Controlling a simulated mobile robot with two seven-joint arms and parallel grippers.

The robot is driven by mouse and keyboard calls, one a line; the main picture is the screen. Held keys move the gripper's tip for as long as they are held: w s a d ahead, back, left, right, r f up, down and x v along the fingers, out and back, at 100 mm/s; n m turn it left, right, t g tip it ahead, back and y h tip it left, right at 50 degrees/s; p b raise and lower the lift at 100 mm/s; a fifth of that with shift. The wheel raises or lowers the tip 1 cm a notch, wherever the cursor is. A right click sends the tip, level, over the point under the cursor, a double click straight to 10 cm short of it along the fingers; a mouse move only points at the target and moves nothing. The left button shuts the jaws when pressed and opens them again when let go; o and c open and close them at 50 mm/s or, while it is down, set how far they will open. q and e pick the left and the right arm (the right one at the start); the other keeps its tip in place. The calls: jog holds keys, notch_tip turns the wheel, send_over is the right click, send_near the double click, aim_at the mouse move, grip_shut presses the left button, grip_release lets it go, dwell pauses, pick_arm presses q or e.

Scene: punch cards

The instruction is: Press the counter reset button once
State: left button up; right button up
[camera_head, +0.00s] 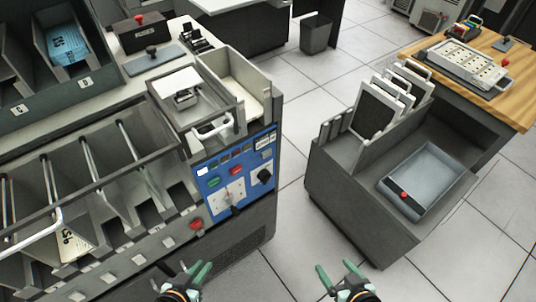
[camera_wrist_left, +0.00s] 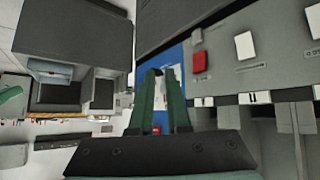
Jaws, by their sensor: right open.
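A blue control panel (camera_head: 225,180) is on the front of the card machine at centre left. It carries a green button (camera_head: 213,183), a red button (camera_head: 236,170), a black knob (camera_head: 264,175), and a small counter-like display (camera_head: 265,142). Labels are too small to read, so I cannot tell which button is the counter reset. A larger red button (camera_head: 196,224) sits below left of the panel; a red button (camera_wrist_left: 199,62) shows in the left wrist view. My left gripper (camera_head: 196,264) is open and empty, in front of and below the panel. My right gripper (camera_head: 335,266) is open and empty, over the floor.
A dark grey cart (camera_head: 340,205) with card frames and a grey tray (camera_head: 425,178) stands to the right. Card slots with metal rods (camera_head: 90,170) run left of the panel. A wooden desk (camera_head: 490,55) is at the back right. Open tiled floor lies between machine and cart.

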pick_arm(q)
grip_shut()
dwell(1.3)
